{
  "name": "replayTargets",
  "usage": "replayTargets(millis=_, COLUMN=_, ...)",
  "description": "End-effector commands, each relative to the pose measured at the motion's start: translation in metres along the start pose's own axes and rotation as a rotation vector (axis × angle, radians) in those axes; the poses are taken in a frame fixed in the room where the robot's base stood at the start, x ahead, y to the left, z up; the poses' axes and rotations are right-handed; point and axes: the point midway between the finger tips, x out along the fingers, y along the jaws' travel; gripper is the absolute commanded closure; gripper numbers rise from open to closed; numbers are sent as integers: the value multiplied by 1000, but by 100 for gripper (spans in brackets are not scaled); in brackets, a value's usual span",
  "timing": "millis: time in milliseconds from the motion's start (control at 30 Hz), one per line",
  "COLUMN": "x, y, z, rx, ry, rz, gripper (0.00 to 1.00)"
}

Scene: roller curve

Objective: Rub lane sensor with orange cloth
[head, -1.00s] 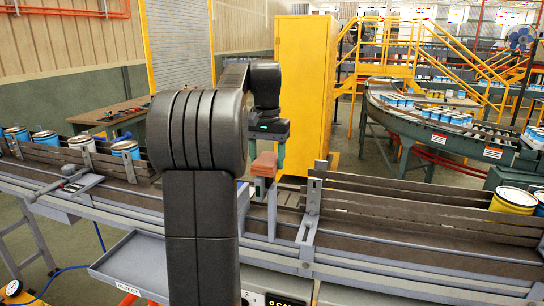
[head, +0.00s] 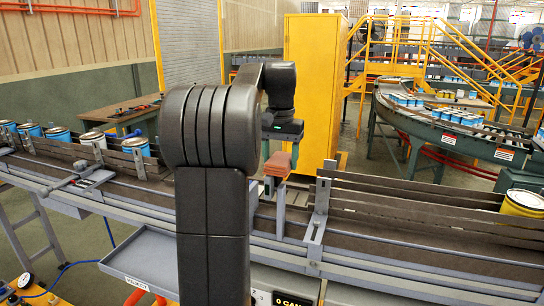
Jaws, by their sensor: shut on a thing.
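My gripper (head: 280,148) is shut on the orange cloth (head: 278,164), a folded salmon-orange pad below its fingers. The cloth is just above or against the top of a grey upright post (head: 281,212) at the conveyor lane. I take this post to be the lane sensor's place, but no sensor is clearly distinguishable. I cannot tell whether the cloth touches the post. My arm hides part of the lane to the left of it.
A slatted guide rail (head: 410,208) runs right of the post, with a yellow can (head: 523,203) behind it. Blue and white cans stand in the left lane (head: 136,146). A grey reject tray (head: 140,262) juts out in front. A yellow cabinet (head: 313,85) stands behind.

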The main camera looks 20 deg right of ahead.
Motion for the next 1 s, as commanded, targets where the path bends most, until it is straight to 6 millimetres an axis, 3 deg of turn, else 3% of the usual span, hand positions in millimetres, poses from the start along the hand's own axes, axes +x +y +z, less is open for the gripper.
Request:
replayTargets(millis=367, x=4, y=4, z=0, rx=2, ry=-11, rz=5, gripper=60)
replayTargets(millis=1000, x=-56, y=3, z=-1, rx=1, ry=-3, rz=2, gripper=60)
